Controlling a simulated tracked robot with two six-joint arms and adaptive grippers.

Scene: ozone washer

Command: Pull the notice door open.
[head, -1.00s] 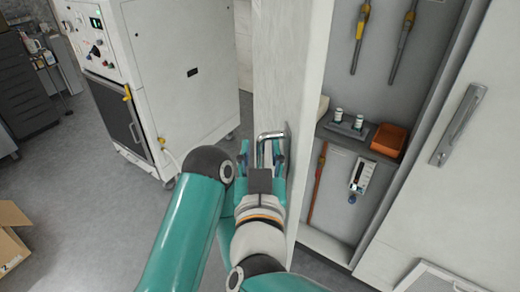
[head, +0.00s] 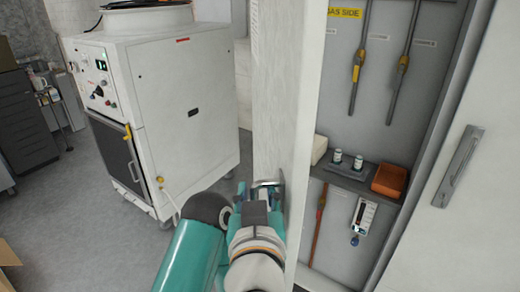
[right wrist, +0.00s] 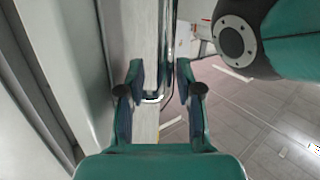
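The notice door (head: 285,110) is a tall pale panel standing ajar, seen nearly edge-on at the middle of the head view, with the cabinet interior visible to its right. Its metal bar handle (head: 268,184) sits low on the panel. The handle also shows in the right wrist view (right wrist: 153,98). My right gripper (head: 259,192) is at the handle. In the right wrist view its two teal fingers (right wrist: 160,72) stand apart, one on each side of the handle, with gaps visible. My left gripper is not in view.
The open cabinet has a shelf (head: 345,180) with small bottles (head: 347,161) and an orange tray (head: 389,180). A white machine (head: 185,90) stands left. Grey floor (head: 95,215) is clear between.

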